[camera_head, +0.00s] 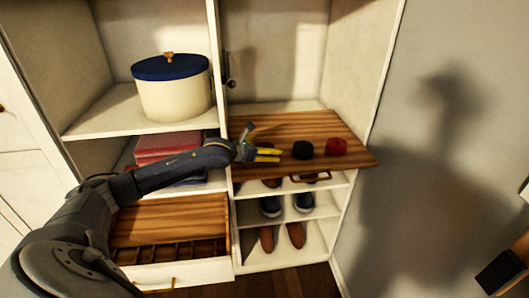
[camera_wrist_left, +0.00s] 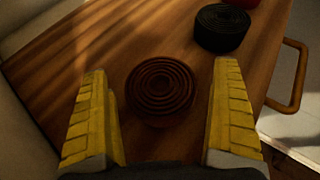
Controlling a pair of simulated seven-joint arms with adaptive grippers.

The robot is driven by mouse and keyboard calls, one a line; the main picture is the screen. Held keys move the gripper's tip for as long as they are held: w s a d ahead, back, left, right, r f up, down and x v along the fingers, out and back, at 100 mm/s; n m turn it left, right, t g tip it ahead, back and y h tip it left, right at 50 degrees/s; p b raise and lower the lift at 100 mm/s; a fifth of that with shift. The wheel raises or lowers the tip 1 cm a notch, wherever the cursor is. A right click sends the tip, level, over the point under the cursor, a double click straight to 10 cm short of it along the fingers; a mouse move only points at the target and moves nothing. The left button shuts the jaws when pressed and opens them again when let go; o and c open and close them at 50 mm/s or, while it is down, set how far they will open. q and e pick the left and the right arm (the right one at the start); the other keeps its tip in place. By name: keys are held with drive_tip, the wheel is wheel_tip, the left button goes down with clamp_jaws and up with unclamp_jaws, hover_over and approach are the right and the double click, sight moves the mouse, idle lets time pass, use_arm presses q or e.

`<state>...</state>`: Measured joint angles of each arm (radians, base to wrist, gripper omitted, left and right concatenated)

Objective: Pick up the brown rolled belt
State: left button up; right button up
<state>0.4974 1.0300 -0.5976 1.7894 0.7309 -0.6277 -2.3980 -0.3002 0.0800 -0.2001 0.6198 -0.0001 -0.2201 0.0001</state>
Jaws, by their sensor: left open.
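The brown rolled belt (camera_wrist_left: 160,88) lies flat as a round coil on a wooden board in the left wrist view. In that view it sits between and just beyond the two yellow fingers of my left gripper (camera_wrist_left: 160,120), which are spread apart and empty. In the head view my left gripper (camera_head: 267,155) reaches in from the left over the board, and I cannot make out the brown belt there. My right gripper does not show clearly in either view.
A black rolled belt (camera_head: 302,150) and a red rolled belt (camera_head: 336,147) lie to the right on the wooden board (camera_head: 320,123), which has a handle (camera_wrist_left: 292,75). Shoes (camera_head: 303,202) stand on shelves below. A blue-lidded round box (camera_head: 172,90) and folded red cloth (camera_head: 168,146) are left.

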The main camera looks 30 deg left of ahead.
use_arm(q)
drive_tip(key=shift+c, duration=0.6)
drive_tip(key=c, duration=1.3)
